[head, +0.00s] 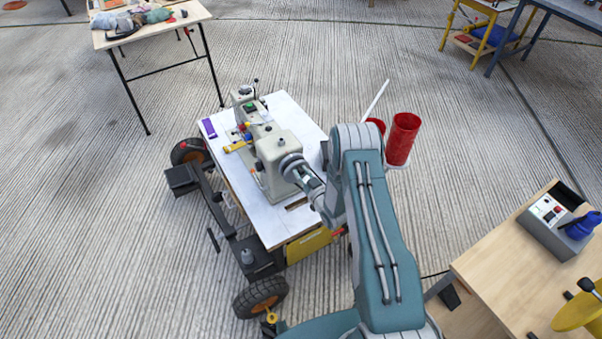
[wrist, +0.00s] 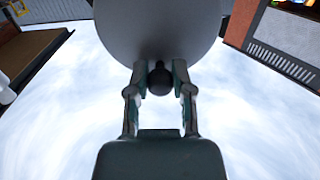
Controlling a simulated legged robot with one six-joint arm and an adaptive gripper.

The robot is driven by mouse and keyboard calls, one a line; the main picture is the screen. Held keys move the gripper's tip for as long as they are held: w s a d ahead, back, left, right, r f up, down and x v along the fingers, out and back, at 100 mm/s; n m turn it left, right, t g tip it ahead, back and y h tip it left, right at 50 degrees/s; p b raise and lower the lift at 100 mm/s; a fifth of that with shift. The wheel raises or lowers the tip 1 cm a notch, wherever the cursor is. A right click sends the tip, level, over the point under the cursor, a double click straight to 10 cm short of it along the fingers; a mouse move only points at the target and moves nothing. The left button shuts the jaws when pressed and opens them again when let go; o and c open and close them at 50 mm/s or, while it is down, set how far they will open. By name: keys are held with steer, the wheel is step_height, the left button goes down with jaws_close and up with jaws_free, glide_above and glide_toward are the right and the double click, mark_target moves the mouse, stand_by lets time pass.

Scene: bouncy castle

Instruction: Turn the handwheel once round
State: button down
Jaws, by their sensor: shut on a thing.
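A cream sewing machine (head: 275,148) stands on a white tabletop. Its grey handwheel (head: 291,164) is on the end facing me. In the wrist view the handwheel (wrist: 158,28) is a large grey disc at the top. A dark round knob (wrist: 160,82) shows at its lower edge, between the two fingers. My gripper (head: 306,178) is at the handwheel, and in the wrist view my gripper (wrist: 160,74) is shut on the knob. In the head view the knob is too small to make out, and my arm covers part of the area near the wheel.
The white tabletop (head: 228,175) sits on a wheeled cart (head: 262,262). A purple block (head: 209,128) lies at the tabletop's left edge. A wooden table (head: 500,270) is at lower right.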

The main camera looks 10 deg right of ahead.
steer(key=c, duration=0.5)
jaws_free()
steer(key=v, duration=1.2)
